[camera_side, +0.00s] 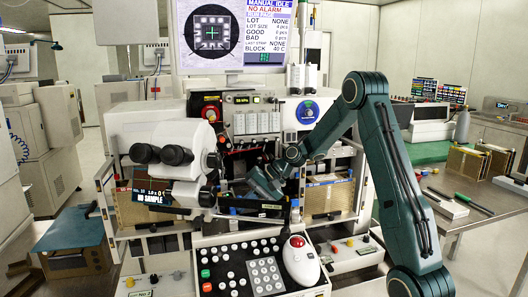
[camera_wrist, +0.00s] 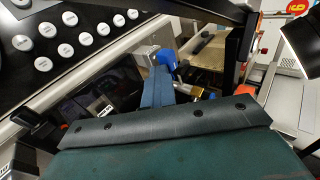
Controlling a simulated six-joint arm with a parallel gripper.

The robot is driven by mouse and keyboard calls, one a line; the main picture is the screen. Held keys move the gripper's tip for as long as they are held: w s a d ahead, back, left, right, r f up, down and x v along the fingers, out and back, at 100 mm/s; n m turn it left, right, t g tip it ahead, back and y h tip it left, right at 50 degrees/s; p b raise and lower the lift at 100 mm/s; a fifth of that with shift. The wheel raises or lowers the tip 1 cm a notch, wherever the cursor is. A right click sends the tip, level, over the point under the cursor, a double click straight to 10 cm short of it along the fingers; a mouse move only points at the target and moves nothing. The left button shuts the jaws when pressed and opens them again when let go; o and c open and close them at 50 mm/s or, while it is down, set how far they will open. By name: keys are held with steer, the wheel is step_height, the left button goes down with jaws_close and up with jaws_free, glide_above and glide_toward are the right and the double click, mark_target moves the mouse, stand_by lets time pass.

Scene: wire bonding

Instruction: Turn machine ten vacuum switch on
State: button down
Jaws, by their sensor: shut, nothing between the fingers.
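The wire bonding machine (camera_side: 140,125) fills the middle of the side view, with a monitor above it. A small green-lit gauge (camera_side: 242,99) and a row of white modules (camera_side: 257,122) are on its upper front. I cannot tell which small control is the vacuum switch. My gripper (camera_side: 236,187) reaches into the machine's work area from the right, behind the control panel, partly hidden among dark parts. In the wrist view, the narrow blue-grey fingers (camera_wrist: 157,78) are together and empty, beside a blue part (camera_wrist: 181,57) and a brass-coloured piece (camera_wrist: 203,97). Contact cannot be made out.
The white microscope (camera_side: 165,150) stands close left of my gripper. The button panel (camera_side: 245,268) with a red trackball (camera_side: 298,242) lies in front. Low panels with small knobs flank it left (camera_side: 150,284) and right (camera_side: 350,252). A tan magazine (camera_side: 328,198) stands to the right.

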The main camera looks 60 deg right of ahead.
steer(key=shift+s+a, duration=0.15)
steer(key=shift+a, duration=0.7)
steer(key=shift+f, duration=0.1)
steer(key=shift+s, duration=0.2)
steer(key=s+d, duration=0.3)
steer(key=d, duration=0.1)
steer(key=shift+d+r, duration=0.1)
steer(key=shift+r, duration=0.15)
steer(key=v, duration=0.9)
steer(key=shift+s+r, duration=0.2)
steer(key=shift+s+r, duration=0.15)
steer(key=shift+s, duration=0.05)
